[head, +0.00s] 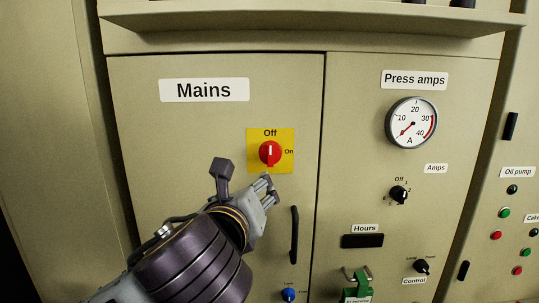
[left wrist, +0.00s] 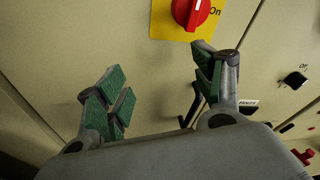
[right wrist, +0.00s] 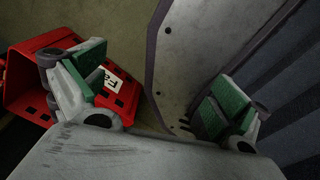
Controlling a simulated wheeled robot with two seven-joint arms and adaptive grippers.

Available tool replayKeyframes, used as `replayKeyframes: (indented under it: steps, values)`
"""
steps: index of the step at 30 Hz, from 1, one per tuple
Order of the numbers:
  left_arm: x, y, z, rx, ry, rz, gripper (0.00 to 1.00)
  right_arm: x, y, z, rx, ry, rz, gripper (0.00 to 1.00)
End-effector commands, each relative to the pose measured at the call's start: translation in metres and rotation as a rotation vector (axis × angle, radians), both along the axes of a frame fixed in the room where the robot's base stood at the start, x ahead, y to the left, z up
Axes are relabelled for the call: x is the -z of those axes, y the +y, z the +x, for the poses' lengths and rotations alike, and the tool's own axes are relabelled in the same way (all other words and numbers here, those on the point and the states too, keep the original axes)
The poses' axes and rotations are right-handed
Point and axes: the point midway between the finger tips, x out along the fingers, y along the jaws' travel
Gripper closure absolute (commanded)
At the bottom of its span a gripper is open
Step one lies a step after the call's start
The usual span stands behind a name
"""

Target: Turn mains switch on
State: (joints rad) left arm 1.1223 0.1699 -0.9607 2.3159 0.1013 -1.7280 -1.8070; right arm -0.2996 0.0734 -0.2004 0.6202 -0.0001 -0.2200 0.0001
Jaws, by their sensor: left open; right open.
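The mains switch (head: 270,153) is a red rotary knob on a yellow plate (head: 286,166) marked Off at the top and On at the right. Its white line points up towards Off. The Mains label (head: 204,90) is above and left of it. My left gripper (head: 268,188) is just below the plate, apart from the knob. In the left wrist view the knob (left wrist: 192,12) is at the top edge, beyond the open, empty fingers (left wrist: 163,85). My right gripper (right wrist: 155,90) is open and empty in the right wrist view, away from the switch.
A black door handle (head: 294,235) and a blue lock (head: 289,294) are below the switch. The Press amps gauge (head: 411,123) and a black selector (head: 399,194) are to the right. A red crate (right wrist: 45,70) and a grey panel (right wrist: 200,60) lie near my right gripper.

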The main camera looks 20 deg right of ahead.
Motion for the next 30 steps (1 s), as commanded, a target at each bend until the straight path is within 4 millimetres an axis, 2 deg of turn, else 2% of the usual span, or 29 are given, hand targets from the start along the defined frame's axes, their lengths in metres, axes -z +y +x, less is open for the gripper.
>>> replayKeyframes:
  steps: [6,16,22,30]
  values:
    - [-0.023,-0.008,-0.021,0.029,-0.14,0.176,0.32,-0.001,-0.007,0.0,-0.002,0.0,-0.008,0.01]
    - [-0.048,-0.016,-0.05,0.044,-0.331,0.43,0.32,-0.001,-0.011,0.0,-0.003,0.001,-0.012,0.01]
    - [-0.053,-0.017,-0.057,0.043,-0.383,0.507,0.32,-0.001,-0.01,0.0,-0.003,0.001,-0.011,0.01]
    - [-0.054,-0.017,-0.058,0.043,-0.388,0.516,0.32,-0.001,-0.003,0.0,0.0,0.0,-0.003,0.01]
